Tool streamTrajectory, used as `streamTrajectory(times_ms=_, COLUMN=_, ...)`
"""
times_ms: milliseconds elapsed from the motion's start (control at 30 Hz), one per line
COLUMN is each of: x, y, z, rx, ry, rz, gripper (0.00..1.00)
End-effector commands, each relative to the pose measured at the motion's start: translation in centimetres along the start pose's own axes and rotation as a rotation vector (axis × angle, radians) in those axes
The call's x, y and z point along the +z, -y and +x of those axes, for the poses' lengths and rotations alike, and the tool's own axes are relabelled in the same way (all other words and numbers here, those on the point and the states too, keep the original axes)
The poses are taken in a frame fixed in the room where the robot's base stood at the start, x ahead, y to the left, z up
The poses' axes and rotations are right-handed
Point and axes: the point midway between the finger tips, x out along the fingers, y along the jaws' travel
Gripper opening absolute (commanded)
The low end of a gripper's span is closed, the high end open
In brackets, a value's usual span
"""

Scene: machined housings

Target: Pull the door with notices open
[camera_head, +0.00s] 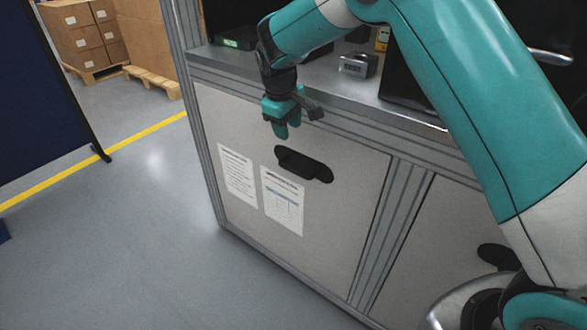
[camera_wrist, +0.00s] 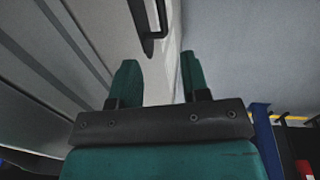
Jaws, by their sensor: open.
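The door with notices (camera_head: 232,120) is a light grey panel in the metal-framed cabinet, and it looks closed. Two white printed notices, a left one (camera_head: 238,175) and a right one (camera_head: 282,200), are on its face. A black handle (camera_head: 303,164) sits on the door, above and right of the notices. My gripper (camera_head: 282,130) hangs in front of the upper part of the door, above and slightly left of the handle. In the wrist view my gripper (camera_wrist: 158,80) has two teal fingers spread apart with nothing between them. A black handle (camera_wrist: 150,22) shows beyond the fingertips there.
A second door (camera_head: 440,240) with a black handle is to the right, partly behind my arm. The metal worktop (camera_head: 400,110) above holds a small grey block (camera_head: 358,64). A dark blue screen (camera_head: 40,100) stands at the left. The floor (camera_head: 140,250) before the door is clear.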

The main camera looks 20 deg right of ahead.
Motion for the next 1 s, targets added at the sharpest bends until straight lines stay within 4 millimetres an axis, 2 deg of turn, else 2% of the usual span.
streamTrajectory(times_ms=400, x=0.1, y=0.1, z=9.6, rx=-0.003, ry=0.003, rz=0.0, gripper=0.42)
streamTrajectory(times_ms=600, x=0.0, y=0.1, z=13.1, rx=-0.002, ry=0.001, rz=0.0, gripper=0.42)
streamTrajectory(times_ms=800, x=0.1, y=0.1, z=14.9, rx=-0.002, ry=0.0, rz=0.001, gripper=0.42)
streamTrajectory(times_ms=1000, x=0.0, y=0.0, z=15.1, rx=-0.001, ry=-0.001, rz=0.001, gripper=0.42)
